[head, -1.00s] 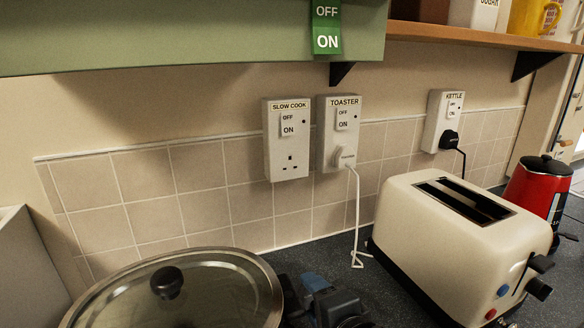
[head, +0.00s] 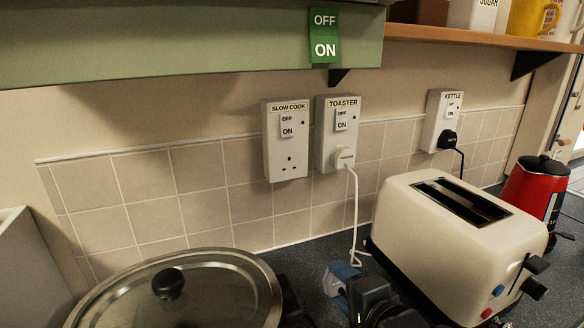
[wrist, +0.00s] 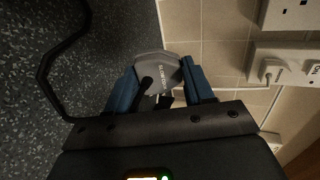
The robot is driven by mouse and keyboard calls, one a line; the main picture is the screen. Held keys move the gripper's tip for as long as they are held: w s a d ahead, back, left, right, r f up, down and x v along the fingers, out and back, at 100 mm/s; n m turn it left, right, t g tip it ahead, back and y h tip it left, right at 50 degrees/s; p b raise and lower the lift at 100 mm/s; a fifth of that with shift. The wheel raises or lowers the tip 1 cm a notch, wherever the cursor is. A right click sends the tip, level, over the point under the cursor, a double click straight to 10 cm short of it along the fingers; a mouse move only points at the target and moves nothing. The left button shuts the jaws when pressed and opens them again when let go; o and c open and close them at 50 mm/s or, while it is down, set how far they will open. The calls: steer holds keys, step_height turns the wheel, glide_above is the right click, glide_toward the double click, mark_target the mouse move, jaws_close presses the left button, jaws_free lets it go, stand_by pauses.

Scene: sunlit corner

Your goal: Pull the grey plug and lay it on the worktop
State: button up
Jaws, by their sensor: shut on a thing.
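The grey plug (wrist: 158,66), with "SLOW COOK" lettering on it, is between the blue fingers of my gripper (wrist: 160,82) in the wrist view. My gripper is shut on it. The dark speckled worktop (wrist: 55,110) lies to the left in the wrist view. Whether the plug touches it I cannot tell.
A white plug (head: 344,157) is in the toaster socket, its white cord hanging near my gripper. A cream toaster (head: 420,235) stands to the right, with a red kettle (head: 535,190) beyond. A glass pan lid (head: 215,300) is at the left. A black cord (wrist: 45,70) crosses the worktop.

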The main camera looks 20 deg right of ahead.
steer(key=shift+w+d, duration=0.1)
steer(key=shift+d, duration=1.8)
steer(key=shift+r+p, duration=0.15)
steer(key=shift+p, duration=0.35)
steer(key=shift+r+g+p, duration=0.1)
steer(key=shift+g+p, duration=0.4)
steer(key=shift+p, duration=0.5)
steer(key=shift+f+g, duration=0.25)
steer(key=shift+g, duration=0.95)
steer(key=shift+f+b, duration=0.35)
steer(key=shift+f, duration=0.3)
steer(key=shift+f, duration=0.35)
steer(key=shift+f+b, duration=0.6)
steer(key=shift+f, duration=0.3)
